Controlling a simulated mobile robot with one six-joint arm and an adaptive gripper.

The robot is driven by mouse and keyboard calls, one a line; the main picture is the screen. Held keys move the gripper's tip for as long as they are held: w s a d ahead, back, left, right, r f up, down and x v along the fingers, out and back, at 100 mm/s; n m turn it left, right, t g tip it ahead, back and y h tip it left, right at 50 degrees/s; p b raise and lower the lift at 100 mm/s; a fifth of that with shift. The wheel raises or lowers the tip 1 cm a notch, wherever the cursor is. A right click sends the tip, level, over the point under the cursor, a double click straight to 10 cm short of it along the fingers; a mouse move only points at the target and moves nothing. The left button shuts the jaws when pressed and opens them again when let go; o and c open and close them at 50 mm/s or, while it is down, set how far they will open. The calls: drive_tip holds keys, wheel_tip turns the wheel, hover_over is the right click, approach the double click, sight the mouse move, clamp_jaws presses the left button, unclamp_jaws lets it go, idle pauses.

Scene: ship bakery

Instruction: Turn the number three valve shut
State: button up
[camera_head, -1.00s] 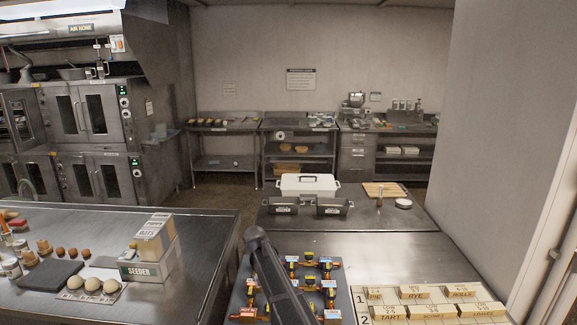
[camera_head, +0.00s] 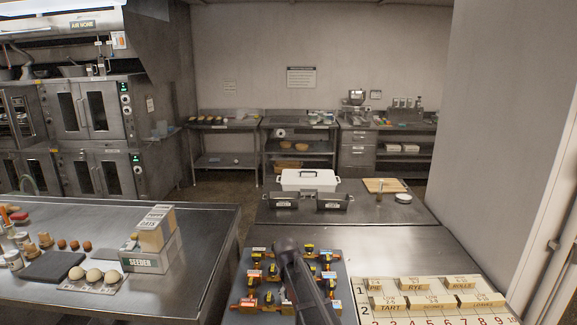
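A dark valve board (camera_head: 242,282) lies on the steel counter at the bottom middle of the head view. It carries several small brass valves (camera_head: 256,257) with coloured handles and tags, one tag red (camera_head: 248,303). The tags are too small to read, so I cannot tell which valve is number three or how its handle stands. My dark arm rises from the bottom edge and crosses the board, hiding some valves in its middle and right part. I cannot make out my gripper's fingers; only an arm link shows.
A numbered board (camera_head: 350,292) with several labelled wooden blocks (camera_head: 432,300) lies right of the valves. Two dark bins (camera_head: 283,200) and a white lidded dish (camera_head: 309,180) stand behind. A seeder box (camera_head: 150,263) is on the left counter. The counter's middle right is clear.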

drive_tip(key=s+d+f+b, duration=0.3)
drive_tip(key=s+d, duration=0.4)
drive_tip(key=s, duration=0.3)
drive_tip(key=s+d+f+m+y+b, duration=0.1)
drive_tip(key=s+d+f+b, duration=0.2)
drive_tip(key=s+d, duration=0.5)
drive_tip(key=shift+s+f+y+b, duration=0.3)
drive_tip(key=shift+s+f, duration=0.4)
drive_tip(key=shift+s, duration=0.15)
drive_tip(key=shift+w+r, duration=0.1)
drive_tip(key=shift+w, duration=0.05)
idle(0.5)
